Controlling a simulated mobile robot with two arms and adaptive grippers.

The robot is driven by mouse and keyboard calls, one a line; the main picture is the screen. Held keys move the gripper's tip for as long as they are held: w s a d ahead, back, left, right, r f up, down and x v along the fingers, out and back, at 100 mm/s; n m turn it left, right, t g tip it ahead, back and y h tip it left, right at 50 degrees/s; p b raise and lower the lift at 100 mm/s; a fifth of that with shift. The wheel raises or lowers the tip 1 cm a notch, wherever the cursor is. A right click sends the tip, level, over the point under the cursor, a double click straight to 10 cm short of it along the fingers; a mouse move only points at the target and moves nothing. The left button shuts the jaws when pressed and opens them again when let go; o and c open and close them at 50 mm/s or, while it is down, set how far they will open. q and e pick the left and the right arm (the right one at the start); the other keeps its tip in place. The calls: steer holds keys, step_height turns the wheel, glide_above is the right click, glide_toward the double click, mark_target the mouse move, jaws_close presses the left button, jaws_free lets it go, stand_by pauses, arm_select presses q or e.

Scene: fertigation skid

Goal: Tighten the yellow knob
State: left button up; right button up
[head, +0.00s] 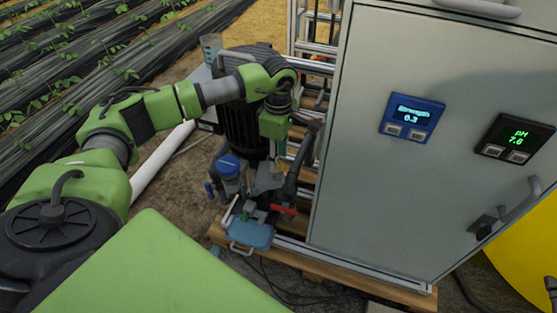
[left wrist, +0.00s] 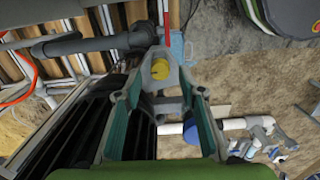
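The yellow knob (left wrist: 160,69) shows in the left wrist view, near the top middle, on a grey fitting. Gaps show between the knob and the fingers, and I see no contact. In the head view my left gripper (head: 270,181) reaches down among the pipe fittings beside the cabinet, and the knob is mostly hidden there. My right gripper is not in view.
The grey cabinet (head: 365,150) with two displays stands right of the gripper. A black tank (head: 246,128) stands behind it. A blue-capped filter (head: 229,166), a red-handled valve (head: 284,210) and a light blue part (head: 250,235) crowd close by. A wooden pallet (head: 340,276) lies underneath.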

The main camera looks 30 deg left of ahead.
arm_select(q)
step_height(320, 180, up, 10)
stand_by(0.3)
steer(key=shift+f, duration=0.15)
stand_by(0.3)
